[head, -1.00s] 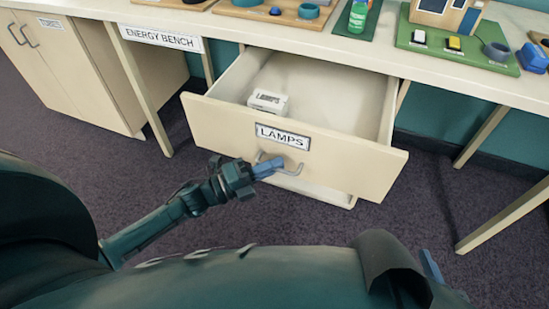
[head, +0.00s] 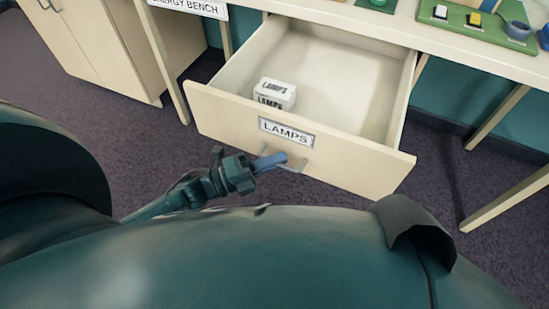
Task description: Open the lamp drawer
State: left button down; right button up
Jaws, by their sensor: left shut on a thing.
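The lamp drawer (head: 225,116) stands pulled well out from under the bench, with a label reading LAMPS (head: 286,133) on its front. A small white box marked LAMPS (head: 276,92) lies inside near the front left. The grey bar handle (head: 297,166) is on the drawer front below the label. My left gripper (head: 278,159) is at the handle, its blue fingers shut on it. The fingers hide part of the handle. My right gripper is not in view.
The bench top (head: 400,28) runs across the back, with a green board (head: 478,28) of parts at the right. A cabinet (head: 85,45) stands at the left. Table legs (head: 500,115) stand right of the drawer. The dark carpet (head: 135,150) is clear.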

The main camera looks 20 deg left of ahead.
pick_arm(q)
jog(key=c, duration=1.5)
grip_release()
jog(key=v, duration=1.3)
jog(key=shift+a, duration=0.1)
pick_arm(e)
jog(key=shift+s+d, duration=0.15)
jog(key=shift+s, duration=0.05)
